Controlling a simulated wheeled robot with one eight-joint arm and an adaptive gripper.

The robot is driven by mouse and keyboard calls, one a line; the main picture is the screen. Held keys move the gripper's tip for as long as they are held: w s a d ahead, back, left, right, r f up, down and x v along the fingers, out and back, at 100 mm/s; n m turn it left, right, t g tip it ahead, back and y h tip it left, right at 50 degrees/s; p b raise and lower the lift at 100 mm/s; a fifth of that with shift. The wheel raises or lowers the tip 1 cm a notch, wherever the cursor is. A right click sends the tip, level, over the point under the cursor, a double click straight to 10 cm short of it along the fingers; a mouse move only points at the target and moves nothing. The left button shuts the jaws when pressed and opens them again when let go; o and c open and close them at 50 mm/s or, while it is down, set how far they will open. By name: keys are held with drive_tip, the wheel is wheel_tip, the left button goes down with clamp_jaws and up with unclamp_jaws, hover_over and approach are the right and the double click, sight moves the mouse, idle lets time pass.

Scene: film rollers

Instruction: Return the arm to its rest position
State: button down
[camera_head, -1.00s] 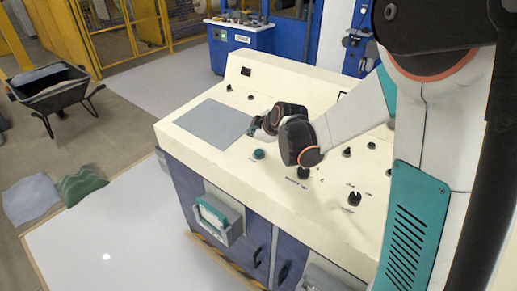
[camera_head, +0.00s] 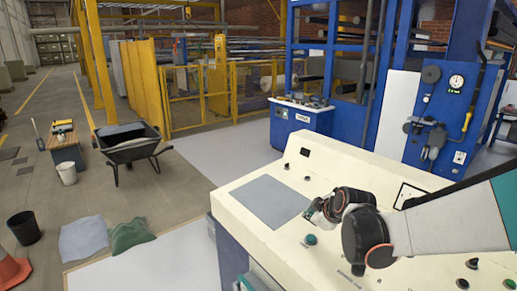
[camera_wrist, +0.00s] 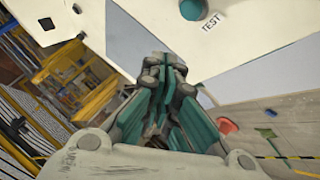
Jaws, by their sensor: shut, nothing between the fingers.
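My gripper (camera_head: 316,210) is over the sloped top of the cream control console (camera_head: 375,160), beside the grey panel (camera_head: 270,201) set into it. My arm reaches in from the right edge of the head view with its wrist bent. In the wrist view my gripper (camera_wrist: 172,75) has its teal and grey fingers together with nothing between them. A teal button (camera_wrist: 193,9) marked TEST shows beyond the fingertips. A teal button (camera_head: 310,240) also shows on the console below my wrist in the head view.
Several dark knobs line the console's near edge. A blue machine (camera_head: 440,110) with a gauge stands behind it. Light floor lies open between.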

drive_tip(key=s+r+m, duration=0.2)
drive_tip(key=s+m, duration=0.2)
drive_tip(key=s, duration=0.6)
drive_tip(key=s+r+m+g+h, duration=0.1)
drive_tip(key=s+m, duration=0.2)
drive_tip(key=s, duration=0.7)
drive_tip(key=s+d+r+m+g+h, duration=0.1)
drive_tip(key=s+m, duration=0.3)
drive_tip(key=s, duration=0.6)
drive_tip(key=shift+r+m, duration=0.3)
drive_tip(key=shift+r, duration=0.55)
